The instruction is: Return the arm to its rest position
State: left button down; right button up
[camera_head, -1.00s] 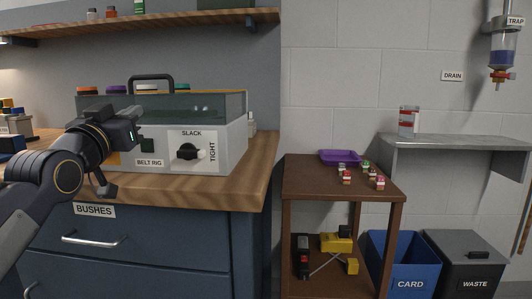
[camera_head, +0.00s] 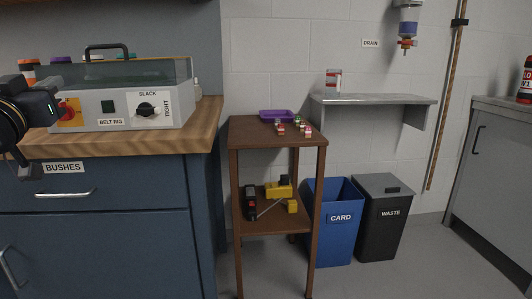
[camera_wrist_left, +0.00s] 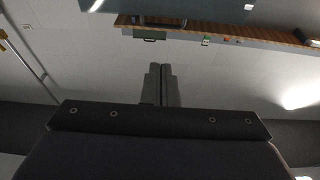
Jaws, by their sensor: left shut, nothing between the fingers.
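My left arm (camera_head: 14,118) comes in at the left edge of the head view, in front of the left end of the belt rig. My right gripper is in neither view.
The wooden bench (camera_head: 205,125) has blue BUSHES drawers below. A brown side table (camera_head: 245,130) holds a purple tray (camera_head: 264,116) and small items. A blue CARD bin (camera_head: 335,240), a dark WASTE bin (camera_head: 380,240) and a metal shelf (camera_head: 370,100) are to the right. Floor in front is clear.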

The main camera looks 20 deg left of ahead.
pick_arm(q)
jog(key=w+d+f+m+g+h+p, duration=0.1)
jog(key=w+d+f+g+h, duration=0.3)
jog(key=d+f, duration=0.6)
jog(key=d+f+m+g+h+p, duration=0.1)
jog(key=d+f+g+h+p, duration=0.1)
jog(key=d+f+h, duration=0.8)
jog(key=s+d+f+m+g+p, duration=0.1)
jog(key=s+d+f+g, duration=0.3)
jog(key=s+d+f, duration=0.45)
jog(key=s+d+f+m+g+p, duration=0.1)
jog(key=s+d+f+g, duration=0.3)
jog(key=f, duration=0.8)
notch_tip(320, 180, up, 38)
jog(key=w+p, duration=0.1)
jog(key=p, duration=3.6)
jog(key=shift+w+d+f+t+p, duration=0.15)
jog(key=shift+d+t+p, duration=0.2)
jog(key=shift+t, duration=0.05)
